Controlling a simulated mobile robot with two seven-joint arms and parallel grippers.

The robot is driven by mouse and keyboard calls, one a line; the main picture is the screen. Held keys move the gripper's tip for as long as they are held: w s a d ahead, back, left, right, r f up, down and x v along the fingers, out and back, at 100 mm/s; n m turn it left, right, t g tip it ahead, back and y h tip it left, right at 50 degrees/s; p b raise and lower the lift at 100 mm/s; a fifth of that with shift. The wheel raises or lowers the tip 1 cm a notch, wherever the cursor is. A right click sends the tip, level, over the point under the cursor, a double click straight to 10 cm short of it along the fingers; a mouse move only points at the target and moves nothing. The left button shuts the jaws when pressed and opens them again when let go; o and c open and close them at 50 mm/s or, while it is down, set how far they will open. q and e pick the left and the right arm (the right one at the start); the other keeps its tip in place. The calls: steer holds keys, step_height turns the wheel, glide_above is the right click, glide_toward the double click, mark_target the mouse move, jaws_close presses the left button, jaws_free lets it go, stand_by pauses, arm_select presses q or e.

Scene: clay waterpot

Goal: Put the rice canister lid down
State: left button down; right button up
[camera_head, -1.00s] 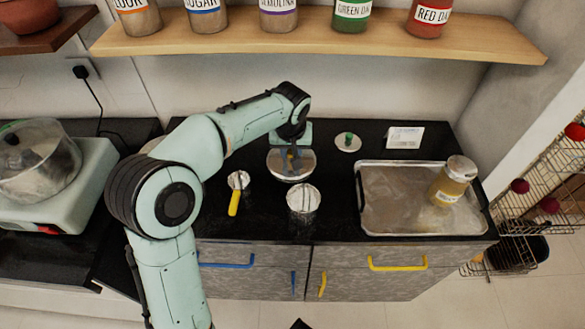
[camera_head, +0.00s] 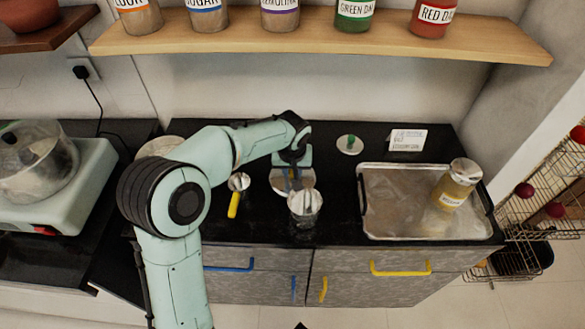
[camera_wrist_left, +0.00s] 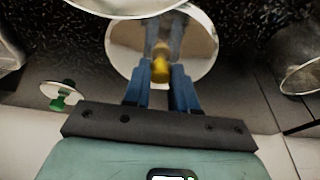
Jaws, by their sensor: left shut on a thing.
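My left gripper (camera_head: 292,178) reaches over the back middle of the black counter. In the left wrist view its blue fingers (camera_wrist_left: 160,88) are shut on the yellow knob of a round, shiny steel lid (camera_wrist_left: 123,45). In the head view the lid (camera_head: 280,184) shows under the gripper, partly hidden, just behind an open steel canister (camera_head: 305,203). I cannot tell whether the lid touches the counter. My right gripper is not in view.
A green-knobbed lid (camera_head: 350,146) and a white card (camera_head: 407,140) lie at the back. A steel tray (camera_head: 395,200) holding a jar (camera_head: 455,185) is at right. A small cup with a yellow handle (camera_head: 233,204) stands at left. A shelf (camera_head: 320,38) with jars hangs above.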

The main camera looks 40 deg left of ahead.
arm_select(q)
steer(key=shift+f, duration=0.2)
steer(key=c, duration=0.9)
jaws_free()
steer(key=shift+r, duration=0.3)
steer(key=p+v, duration=0.2)
steer(key=v, duration=1)
steer(key=shift+r, duration=0.15)
